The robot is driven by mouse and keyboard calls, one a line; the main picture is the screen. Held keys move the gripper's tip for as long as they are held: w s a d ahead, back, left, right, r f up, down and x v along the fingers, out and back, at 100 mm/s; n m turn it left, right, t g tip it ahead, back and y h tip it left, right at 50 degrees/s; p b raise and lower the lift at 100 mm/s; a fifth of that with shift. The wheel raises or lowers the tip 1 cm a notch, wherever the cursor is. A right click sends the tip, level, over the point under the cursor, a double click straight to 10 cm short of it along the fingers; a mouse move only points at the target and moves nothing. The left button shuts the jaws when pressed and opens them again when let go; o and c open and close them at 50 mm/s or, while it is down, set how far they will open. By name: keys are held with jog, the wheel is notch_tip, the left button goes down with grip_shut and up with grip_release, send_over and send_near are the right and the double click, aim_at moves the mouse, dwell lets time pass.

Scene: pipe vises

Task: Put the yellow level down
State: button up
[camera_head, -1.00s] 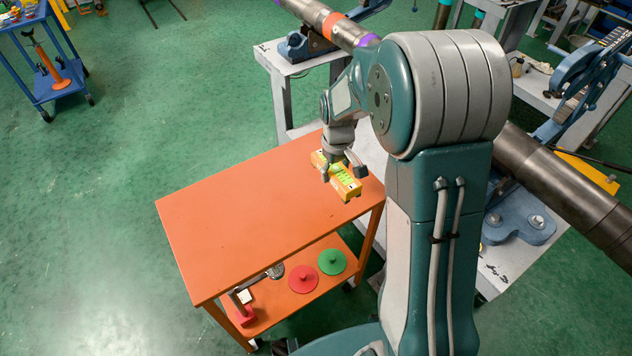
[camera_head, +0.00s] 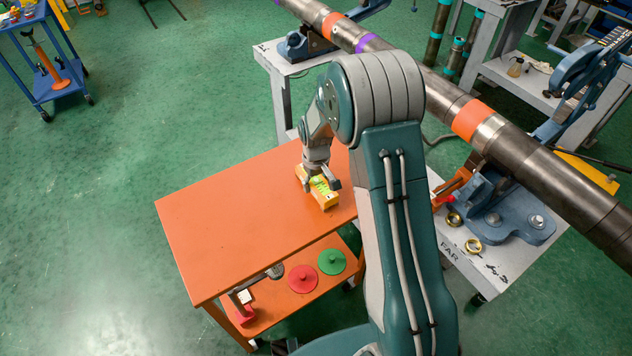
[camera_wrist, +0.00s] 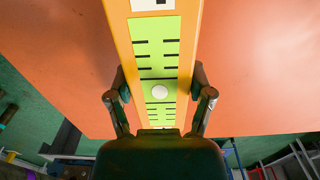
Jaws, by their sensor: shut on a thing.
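The yellow level (camera_head: 323,196) is a small bar with a green face. My gripper (camera_head: 320,184) is shut on it, above the right part of the orange cart top (camera_head: 235,215). In the wrist view, the level (camera_wrist: 188,60) runs between the two fingers of my gripper (camera_wrist: 160,95), its green face with black marks and a white round spot towards the camera. I cannot tell whether the level's underside touches the cart top or hangs just above it.
The left part of the cart top is bare. Its lower shelf holds a red disc (camera_head: 302,279) and a green disc (camera_head: 332,262). A long steel pipe (camera_head: 440,97) in blue vises (camera_head: 505,205) runs behind and right of the cart.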

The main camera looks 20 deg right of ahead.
aim_at(316, 180)
jog(key=o, duration=1.3)
jog(key=shift+f, duration=0.1)
jog(key=s+r+m+t, duration=0.1)
jog(key=s+r, duration=0.2)
jog(key=r, duration=0.8)
jog(key=s+r+t, duration=0.1)
jog(key=s+r, duration=0.3)
jog(key=r, duration=0.7)
jog(key=s+r+m+t, duration=0.1)
jog(key=s+r, duration=0.2)
jog(key=s, duration=0.7)
jog(key=s+r+m+t, duration=0.1)
jog(key=s+r, duration=0.3)
jog(key=s, duration=0.6)
jog(key=shift+s+r+m+t, duration=0.15)
jog(key=shift+s+m+t, duration=0.2)
jog(key=shift+t, duration=0.45)
